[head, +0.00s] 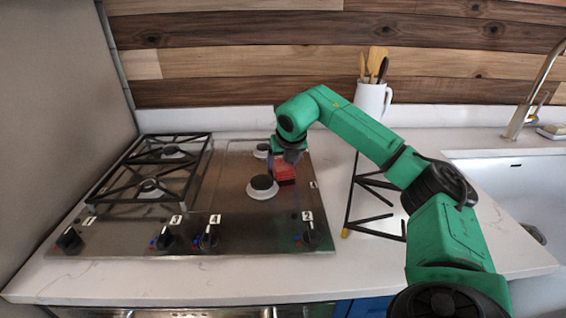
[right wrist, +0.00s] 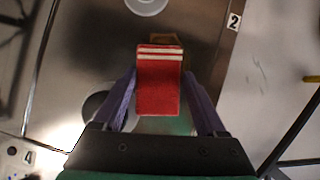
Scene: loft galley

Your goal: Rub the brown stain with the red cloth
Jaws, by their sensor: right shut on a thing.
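The red cloth (head: 284,173) is a folded pad with white stripes along one end. It is at the right part of the steel hob, beside a burner. My right gripper (head: 290,157) is shut on the cloth. In the right wrist view the cloth (right wrist: 158,85) sits between the two purple fingers. A brown patch, the stain (right wrist: 165,38), shows just past the striped end of the cloth and is partly hidden by it. I cannot tell for sure whether the cloth touches the hob. My left gripper is not in view.
The bare burner (head: 262,188) stands close left of the cloth. A black grate (head: 150,165) covers the hob's left side; another grate (head: 372,205) lies on the counter at right. A white utensil jug (head: 372,101) stands behind. Knobs (head: 206,238) line the hob's front.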

